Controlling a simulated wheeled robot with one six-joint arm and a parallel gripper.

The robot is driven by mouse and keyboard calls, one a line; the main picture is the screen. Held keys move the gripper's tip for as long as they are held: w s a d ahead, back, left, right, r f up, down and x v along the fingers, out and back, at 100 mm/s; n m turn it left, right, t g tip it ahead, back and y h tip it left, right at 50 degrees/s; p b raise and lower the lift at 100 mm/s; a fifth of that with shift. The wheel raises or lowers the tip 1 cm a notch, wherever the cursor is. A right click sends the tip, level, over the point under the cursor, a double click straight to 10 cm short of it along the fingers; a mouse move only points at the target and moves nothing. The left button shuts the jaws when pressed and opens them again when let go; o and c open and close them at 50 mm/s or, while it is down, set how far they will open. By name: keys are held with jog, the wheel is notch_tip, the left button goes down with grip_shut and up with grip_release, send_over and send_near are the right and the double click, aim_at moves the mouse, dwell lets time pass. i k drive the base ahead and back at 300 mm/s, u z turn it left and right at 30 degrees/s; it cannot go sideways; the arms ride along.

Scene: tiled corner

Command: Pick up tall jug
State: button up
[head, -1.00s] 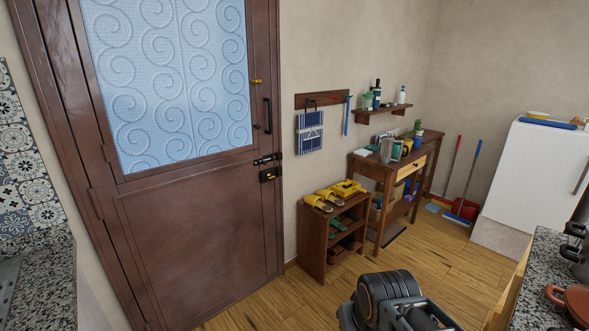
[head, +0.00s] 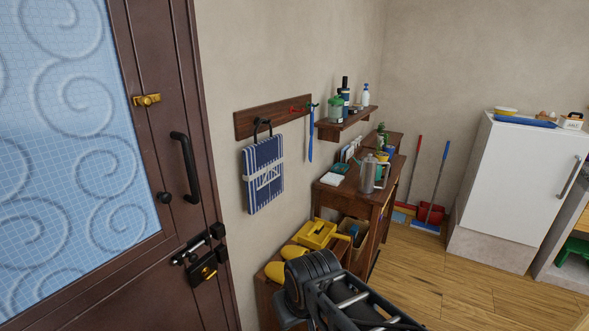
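A tall grey metallic jug (head: 367,174) stands upright on the wooden side table (head: 337,193) against the wall, with its handle toward the right. My arm shows as dark links at the bottom centre, in front of the low shelf and short of the table. My gripper's fingertips cannot be made out in the head view. Nothing touches the jug from my side.
Small boxes lie left of the jug, and a yellow item (head: 383,157) is behind it. A wall shelf (head: 347,122) with bottles hangs above. A low shelf with a yellow toolbox (head: 315,233) stands before the table.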

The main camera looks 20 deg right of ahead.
aim_at(367, 171)
jog(key=u, duration=0.05)
jog(key=i, duration=0.1)
jog(key=z, duration=2.3)
jog(key=i, duration=2.8)
jog(key=u, duration=3.55)
